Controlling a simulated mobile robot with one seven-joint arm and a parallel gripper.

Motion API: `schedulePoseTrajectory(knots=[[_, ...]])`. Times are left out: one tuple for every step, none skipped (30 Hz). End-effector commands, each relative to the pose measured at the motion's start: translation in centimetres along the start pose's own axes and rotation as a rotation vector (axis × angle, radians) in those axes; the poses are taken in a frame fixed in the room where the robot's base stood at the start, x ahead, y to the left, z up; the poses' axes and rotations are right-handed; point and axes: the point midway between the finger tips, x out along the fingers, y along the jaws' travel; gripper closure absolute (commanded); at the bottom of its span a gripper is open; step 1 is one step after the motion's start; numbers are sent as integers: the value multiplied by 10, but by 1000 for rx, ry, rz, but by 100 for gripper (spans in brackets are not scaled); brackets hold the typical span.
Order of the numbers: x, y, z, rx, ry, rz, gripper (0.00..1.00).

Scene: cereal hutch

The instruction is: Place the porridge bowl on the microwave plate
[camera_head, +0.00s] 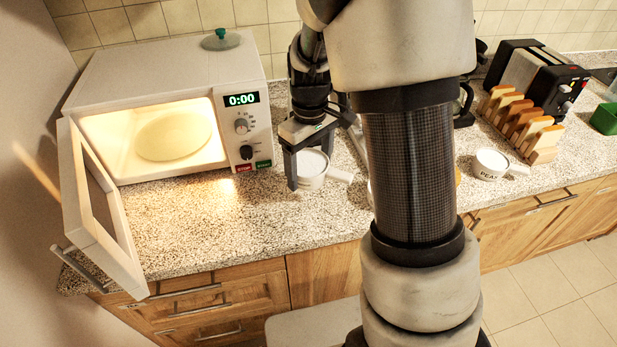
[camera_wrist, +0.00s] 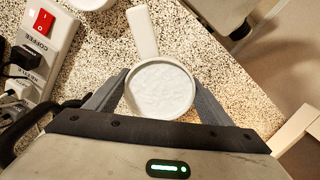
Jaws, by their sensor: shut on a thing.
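My gripper (camera_head: 309,165) is shut on a white round bowl (camera_head: 313,173) with a straight handle, one finger on each side of it. In the wrist view the bowl (camera_wrist: 160,91) sits between the fingers, filled with pale, grainy content like porridge. Its handle points away from my gripper. I cannot tell whether the bowl touches the counter or is just above it. The microwave (camera_head: 165,85) stands to the left with its door (camera_head: 100,205) swung open. Its round plate (camera_head: 174,136) is lit inside and empty. The display reads 0:00.
Another white handled bowl (camera_head: 490,164), with partly readable lettering, stands right of my arm. A toast rack (camera_head: 524,124) and toaster (camera_head: 538,72) are farther right. A power strip (camera_wrist: 42,42) shows in the wrist view. The open door projects past the counter's front edge. Counter before the microwave is clear.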

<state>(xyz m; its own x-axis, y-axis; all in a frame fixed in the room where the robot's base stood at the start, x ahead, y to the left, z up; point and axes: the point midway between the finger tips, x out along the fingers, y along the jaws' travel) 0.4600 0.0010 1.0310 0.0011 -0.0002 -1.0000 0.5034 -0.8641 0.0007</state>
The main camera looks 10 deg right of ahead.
Motion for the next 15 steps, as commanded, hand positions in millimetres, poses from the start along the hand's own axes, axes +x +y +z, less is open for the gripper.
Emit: schedulePoseTrajectory(knots=[[-8, 0, -1, 0, 3, 1, 57], [-11, 0, -1, 0, 2, 1, 57], [-14, 0, 0, 1, 2, 0, 57], [-16, 0, 0, 1, 1, 0, 57], [-17, 0, 0, 2, 1, 0, 57], [-18, 0, 0, 9, 0, -1, 57], [-19, -1, 1, 21, 0, -1, 57], [-19, -1, 2, 42, -1, -2, 57], [-18, -2, 3, 83, -2, -2, 57], [-16, -2, 4, 122, -3, -2, 57], [-15, -3, 6, 166, -4, -3, 57], [-12, -4, 8, 230, -5, -3, 57], [-11, -5, 9, 276, -3, -3, 57], [-8, -6, 10, 322, -3, -3, 57], [-6, -7, 12, 377, -4, -3, 57]])
